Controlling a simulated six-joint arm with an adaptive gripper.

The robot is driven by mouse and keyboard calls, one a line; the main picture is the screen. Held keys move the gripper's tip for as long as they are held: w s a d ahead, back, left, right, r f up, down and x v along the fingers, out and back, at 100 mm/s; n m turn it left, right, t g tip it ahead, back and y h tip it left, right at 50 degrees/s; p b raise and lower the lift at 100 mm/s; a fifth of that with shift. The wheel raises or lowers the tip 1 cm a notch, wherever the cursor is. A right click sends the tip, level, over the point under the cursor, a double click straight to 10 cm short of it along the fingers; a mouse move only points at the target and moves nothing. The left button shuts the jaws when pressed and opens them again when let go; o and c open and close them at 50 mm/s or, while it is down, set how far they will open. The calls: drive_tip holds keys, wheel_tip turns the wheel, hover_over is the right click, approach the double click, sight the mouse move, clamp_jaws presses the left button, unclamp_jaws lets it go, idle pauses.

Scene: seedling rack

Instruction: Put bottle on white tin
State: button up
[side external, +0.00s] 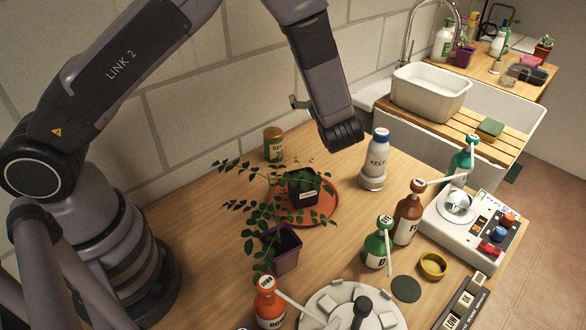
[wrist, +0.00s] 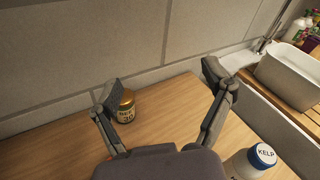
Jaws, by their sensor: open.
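A white bottle with a blue cap and a KELP label (side external: 377,158) stands upright near the back edge of the table. Its top and side show at the lower right of the wrist view (wrist: 252,162). A low pale round piece (side external: 371,184) shows at its foot; I cannot tell whether this is a separate white tin or the bottle's own base. My gripper (wrist: 162,80) is open and empty, with its fingers spread towards the wall. In the side view it is above the table, left of the KELP bottle and apart from it.
A brown jar (side external: 274,144) stands by the wall, near my left finger in the wrist view (wrist: 126,106). Leafy potted plants (side external: 287,250), brown (side external: 408,218) and green (side external: 377,246) bottles and a white device (side external: 444,229) crowd the front. A white tub (side external: 428,94) sits at the sink.

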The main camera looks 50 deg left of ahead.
drive_tip(key=s+a+r+n+g+h, duration=0.2)
drive_tip(key=s+a+r+n+g, duration=0.3)
drive_tip(key=s, duration=0.3)
drive_tip(key=s+a+r+n+g+h, duration=0.2)
drive_tip(key=s+a+r+n+g, duration=0.15)
drive_tip(key=s+r+n, duration=0.35)
drive_tip(key=s+d+r+n+t+h, duration=0.2)
drive_tip(key=s+n+h, duration=0.2)
drive_tip(key=s, duration=0.4)
drive_tip(key=s+d+r+n+t+h, duration=0.2)
drive_tip(key=s+d+n+t+h, duration=0.1)
drive_tip(key=s, duration=0.6)
drive_tip(key=n+h, duration=0.1)
drive_tip(key=h, duration=0.1)
drive_tip(key=shift+d+h, duration=0.15)
drive_tip(key=shift+h, duration=0.15)
